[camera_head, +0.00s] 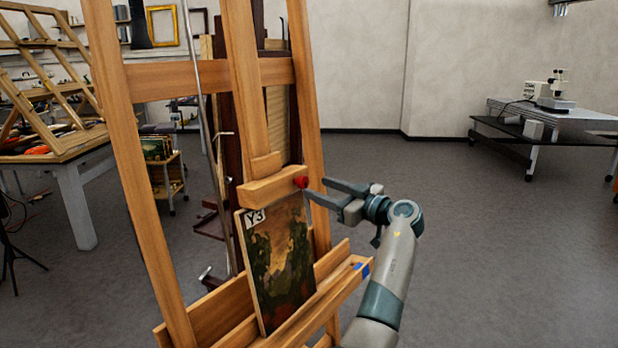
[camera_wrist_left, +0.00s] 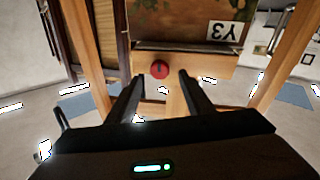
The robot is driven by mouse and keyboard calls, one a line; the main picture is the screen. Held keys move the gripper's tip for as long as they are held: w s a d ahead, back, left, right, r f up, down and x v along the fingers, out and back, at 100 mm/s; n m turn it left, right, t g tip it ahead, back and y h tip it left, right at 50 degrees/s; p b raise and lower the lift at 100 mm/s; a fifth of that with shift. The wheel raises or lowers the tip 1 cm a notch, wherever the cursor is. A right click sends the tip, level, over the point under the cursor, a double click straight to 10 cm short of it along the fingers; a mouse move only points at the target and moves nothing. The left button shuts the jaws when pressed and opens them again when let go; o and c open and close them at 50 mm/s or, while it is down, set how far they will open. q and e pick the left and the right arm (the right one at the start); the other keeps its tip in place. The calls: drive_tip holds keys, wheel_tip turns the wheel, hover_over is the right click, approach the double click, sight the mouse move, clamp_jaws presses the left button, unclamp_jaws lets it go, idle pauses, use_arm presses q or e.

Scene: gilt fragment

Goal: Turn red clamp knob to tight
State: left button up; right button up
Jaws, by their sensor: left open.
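The red clamp knob (camera_head: 301,182) sits on the right end of the wooden clamp block (camera_head: 270,188) on the easel. In the left wrist view the knob (camera_wrist_left: 160,69) is round, with a dark mark on its face. My left gripper (camera_head: 316,190) is open, its fingers pointing at the knob. In the left wrist view the knob shows centred between the fingertips (camera_wrist_left: 161,78), just beyond them; I cannot tell whether they touch it. A painting labelled Y3 (camera_head: 280,255) stands under the block. My right gripper is not in view.
The easel's right post (camera_head: 312,130) rises close beside the fingers. The easel ledge (camera_head: 335,290) lies below the gripper. A table with an instrument (camera_head: 550,110) stands at the far right. The floor (camera_head: 480,230) between is clear.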

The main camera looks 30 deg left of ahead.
sight(305, 183)
use_arm(q)
drive_tip(key=a, duration=0.2)
drive_tip(key=a+p, duration=0.1)
drive_tip(key=shift+w+a+r, duration=0.1)
drive_tip(key=shift+w+a, duration=0.25)
drive_tip(key=shift+w, duration=0.05)
drive_tip(key=shift+w+a+p, duration=0.15)
drive_tip(key=shift+a+p, duration=0.2)
drive_tip(key=shift+a, duration=0.25)
drive_tip(key=c, duration=1)
